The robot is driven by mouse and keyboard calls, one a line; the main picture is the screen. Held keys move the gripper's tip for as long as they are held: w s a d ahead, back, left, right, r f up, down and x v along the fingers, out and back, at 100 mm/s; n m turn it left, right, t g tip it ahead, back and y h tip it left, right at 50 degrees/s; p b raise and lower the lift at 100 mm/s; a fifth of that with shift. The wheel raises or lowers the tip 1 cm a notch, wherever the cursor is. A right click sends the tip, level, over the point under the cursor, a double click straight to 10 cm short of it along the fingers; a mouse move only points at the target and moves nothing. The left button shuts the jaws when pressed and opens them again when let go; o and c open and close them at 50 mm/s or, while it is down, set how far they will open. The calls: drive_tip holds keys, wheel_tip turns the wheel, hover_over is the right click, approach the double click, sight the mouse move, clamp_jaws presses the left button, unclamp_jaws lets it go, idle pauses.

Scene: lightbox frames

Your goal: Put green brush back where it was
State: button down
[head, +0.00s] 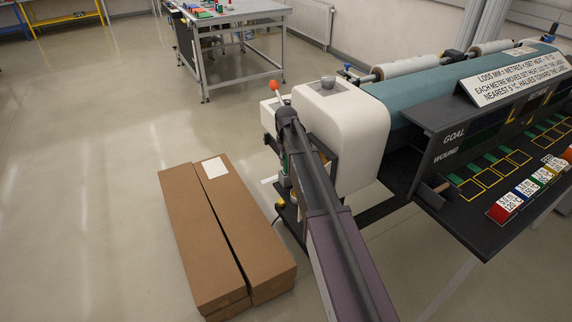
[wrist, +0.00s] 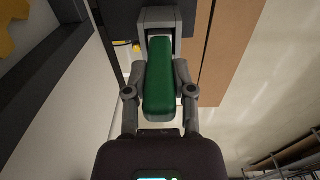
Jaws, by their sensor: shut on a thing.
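The green brush (wrist: 160,96) is in the wrist view, its green handle lying between the two fingers of my gripper (wrist: 160,72). The fingers are shut on it from both sides. A grey squared piece (wrist: 158,17) frames the far end of the green handle; I cannot tell whether it is part of the brush or a holder around it. In the head view my arm hides most of the gripper and the brush beside the white rounded machine housing.
The machine (head: 352,120) with its teal roller (head: 420,95) stands at the right, beside my arm. Long cardboard boxes (head: 190,215) lie on the floor to the left. A table (head: 240,12) with small items stands at the back.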

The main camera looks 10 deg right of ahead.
drive_tip(key=shift+f, duration=0.25)
drive_tip(key=shift+c, duration=2.3)
unclamp_jaws()
drive_tip(key=shift+r, duration=0.1)
drive_tip(key=shift+r, duration=0.15)
wheel_tip(320, 180, up, 12)
drive_tip(key=p, duration=1.2)
drive_tip(key=shift+a, duration=0.1)
